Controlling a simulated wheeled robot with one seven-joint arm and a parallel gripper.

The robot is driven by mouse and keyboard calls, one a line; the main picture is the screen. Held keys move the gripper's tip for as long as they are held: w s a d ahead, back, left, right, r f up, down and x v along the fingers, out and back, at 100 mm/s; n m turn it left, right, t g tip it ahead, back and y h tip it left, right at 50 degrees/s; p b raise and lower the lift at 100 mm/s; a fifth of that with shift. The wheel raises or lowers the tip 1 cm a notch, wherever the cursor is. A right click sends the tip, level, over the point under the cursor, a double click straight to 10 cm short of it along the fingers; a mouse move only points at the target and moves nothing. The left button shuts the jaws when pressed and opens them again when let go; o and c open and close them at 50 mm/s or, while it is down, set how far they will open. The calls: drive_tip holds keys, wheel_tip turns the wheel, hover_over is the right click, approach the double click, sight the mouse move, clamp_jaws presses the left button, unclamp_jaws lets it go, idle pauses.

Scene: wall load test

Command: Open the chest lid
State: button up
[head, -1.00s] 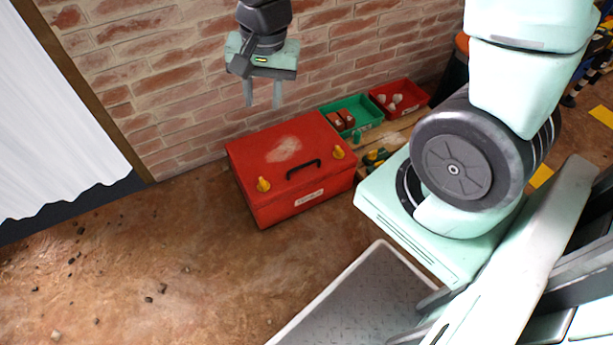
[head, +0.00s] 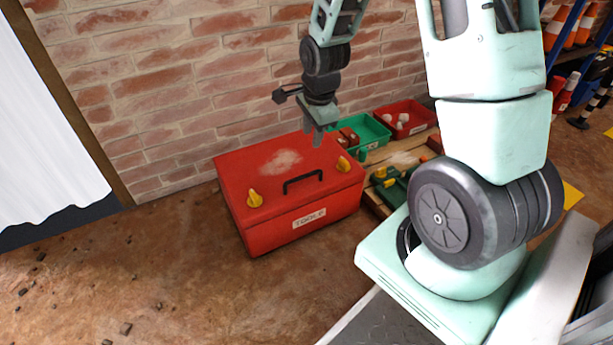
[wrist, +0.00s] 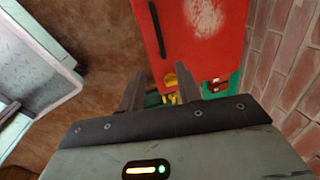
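The red chest (head: 283,192) stands on the floor against the brick wall with its lid shut. Its lid has a black handle (head: 303,181) near the front edge, with a yellow latch on the left (head: 255,199) and another on the right (head: 343,164). A white label is on its front. My gripper (head: 318,139) is above the right rear part of the lid, pointing down, apart from the chest as far as I can tell. In the wrist view the gripper (wrist: 156,88) has its fingers apart with nothing between them; the chest lid (wrist: 205,40) lies beyond.
A green bin (head: 366,131) and a red bin (head: 405,117) with small items stand right of the chest on a wooden pallet. A green and yellow tool (head: 390,183) lies close to the chest's right side. The floor in front and left is clear apart from small debris.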

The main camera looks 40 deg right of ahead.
sight(306, 175)
drive_tip(key=w+f+b, duration=0.1)
drive_tip(key=f+b, duration=0.1)
drive_tip(key=f, duration=0.3)
drive_tip(key=w+f+b, duration=0.1)
drive_tip(key=f+b, duration=0.2)
drive_tip(key=f, duration=0.2)
drive_tip(key=w+f+b, duration=0.1)
drive_tip(key=f+b, duration=0.2)
drive_tip(key=f, duration=0.2)
drive_tip(key=shift+d+f, duration=0.25)
drive_tip(key=shift+d, duration=0.05)
clamp_jaws()
